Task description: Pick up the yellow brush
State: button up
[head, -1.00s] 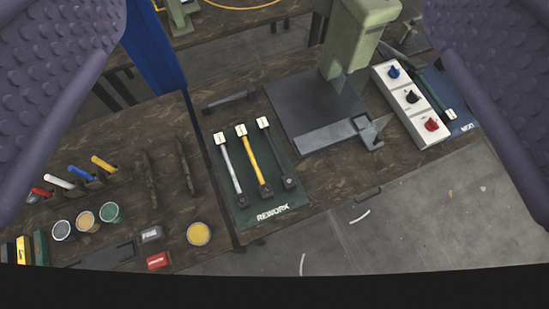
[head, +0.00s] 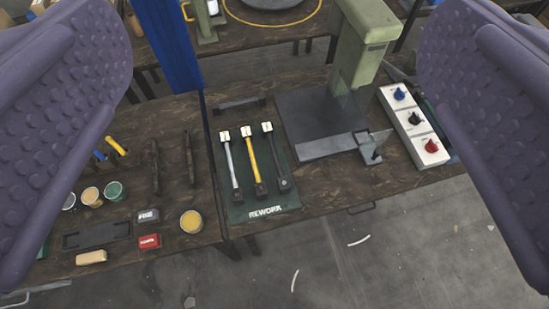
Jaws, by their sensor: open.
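A slim yellow handle (head: 116,146), which looks like the yellow brush, leans up from the left bench beside a blue handle (head: 99,155). Its lower end is dark and too small to make out. My gripper (head: 275,105) is open and empty, its two purple studded fingers wide apart at the left and right of the picture. The yellow handle shows just right of the left finger, well beyond it. A longer yellow-handled tool (head: 254,160) lies on the green REWORK mat (head: 240,209) between a silver one and a black one.
Round pots, a yellow pot (head: 191,221), a red block (head: 149,241) and a tan block (head: 91,258) sit on the left bench (head: 185,120). A green press (head: 362,45) and a white knob box (head: 415,128) stand to the right. A blue post (head: 168,45) rises behind. Grey floor is open in front.

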aim_at(109, 138)
jog(key=i+j+u, duration=0.25)
jog(key=i+j, duration=0.3)
jog(key=j, duration=0.3)
jog(key=i+j+u, duration=0.25)
jog(key=i+j, duration=0.4)
jog(key=j, duration=0.15)
